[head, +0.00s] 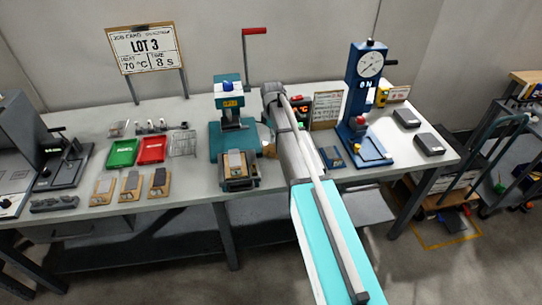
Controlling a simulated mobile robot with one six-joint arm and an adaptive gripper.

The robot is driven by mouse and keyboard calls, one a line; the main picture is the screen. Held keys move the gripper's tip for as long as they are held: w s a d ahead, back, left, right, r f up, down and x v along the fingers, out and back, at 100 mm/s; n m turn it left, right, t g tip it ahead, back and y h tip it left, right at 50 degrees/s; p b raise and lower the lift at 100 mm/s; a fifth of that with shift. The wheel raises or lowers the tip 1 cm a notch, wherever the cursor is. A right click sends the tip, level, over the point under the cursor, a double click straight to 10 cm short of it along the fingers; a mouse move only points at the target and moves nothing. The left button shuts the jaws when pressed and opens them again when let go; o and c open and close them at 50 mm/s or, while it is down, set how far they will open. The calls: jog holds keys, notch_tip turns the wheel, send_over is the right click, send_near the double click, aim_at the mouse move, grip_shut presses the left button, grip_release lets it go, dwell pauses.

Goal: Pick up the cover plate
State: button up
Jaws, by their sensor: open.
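No single part is clearly marked as the cover plate. Flat plates that could be it lie on three wooden blocks at the front left of the bench: a light grey one (105,186), a darker grey one (132,180) and a near-black one (159,178). Another grey plate (235,162) sits in the fixture at the front of the teal press (231,105). My arm reaches across the middle of the head view, just right of the teal press. My gripper does not show; the arm hides what is behind it.
The grey bench (200,195) also bears a green tray (123,153), a red tray (151,149), a wire rack (183,143), a blue gauge press (364,95) and two dark boxes (406,118) (428,144). A cart (500,150) stands right.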

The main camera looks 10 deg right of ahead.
aim_at(271, 151)
jog(key=shift+f+b, duration=1.85)
jog(key=shift+f, duration=0.35)
jog(key=shift+f, duration=0.15)
jog(key=f+b, duration=0.5)
jog(key=shift+w+a, duration=0.2)
jog(key=shift+r, duration=0.1)
grip_shut()
